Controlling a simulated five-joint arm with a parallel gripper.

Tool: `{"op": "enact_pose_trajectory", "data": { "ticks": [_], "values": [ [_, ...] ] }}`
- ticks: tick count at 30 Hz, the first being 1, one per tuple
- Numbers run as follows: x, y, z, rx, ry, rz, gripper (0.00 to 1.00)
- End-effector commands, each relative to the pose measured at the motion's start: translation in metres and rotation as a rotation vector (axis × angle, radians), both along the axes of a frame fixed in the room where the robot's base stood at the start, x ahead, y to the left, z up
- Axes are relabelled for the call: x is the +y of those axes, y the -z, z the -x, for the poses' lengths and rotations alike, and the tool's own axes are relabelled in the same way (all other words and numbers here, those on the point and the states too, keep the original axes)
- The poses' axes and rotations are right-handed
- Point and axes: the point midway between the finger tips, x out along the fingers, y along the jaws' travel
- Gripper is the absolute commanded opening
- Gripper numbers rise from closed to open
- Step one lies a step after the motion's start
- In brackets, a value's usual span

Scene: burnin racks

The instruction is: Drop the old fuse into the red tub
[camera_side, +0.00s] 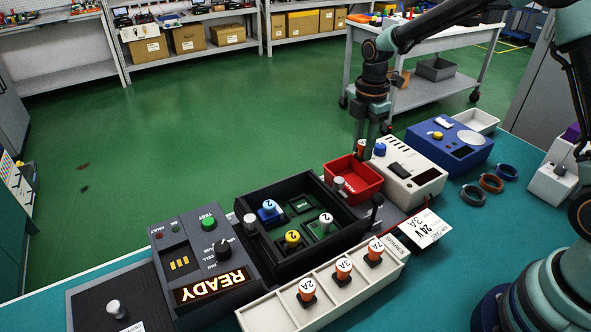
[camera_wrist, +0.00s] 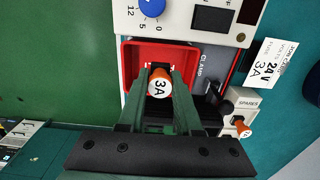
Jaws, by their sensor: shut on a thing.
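My gripper (camera_side: 364,150) is shut on an orange fuse (camera_side: 361,145). The wrist view shows the fuse (camera_wrist: 160,84) between the two fingers (camera_wrist: 160,92), its white end marked 3A. The red tub (camera_side: 369,192) stands on the bench behind the black box. In the wrist view the red tub (camera_wrist: 130,84) lies behind and around the held fuse, and the fingers cover part of it. In the side view the fuse is above the tub's back edge. I see no contact between the fuse and the tub.
A white meter box (camera_side: 425,178) stands just right of the tub. A black box (camera_side: 262,187) with blue, yellow and white-capped parts is in front. A spares rack (camera_side: 325,312) holds orange fuses. A lever (camera_side: 374,208) stands near the tub, and a READY panel (camera_side: 205,245) at left.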

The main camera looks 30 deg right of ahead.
Motion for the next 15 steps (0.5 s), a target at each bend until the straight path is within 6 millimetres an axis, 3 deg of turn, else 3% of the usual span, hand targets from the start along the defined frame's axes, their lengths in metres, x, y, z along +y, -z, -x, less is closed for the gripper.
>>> {"op": "enact_pose_trajectory", "data": {
  "ticks": [9,15],
  "values": [
    [0.001,0.034,0.0,0.002,0.0,0.0,0.0],
    [0.001,0.044,0.0,0.0,0.0,0.0,0.0]
  ]
}}
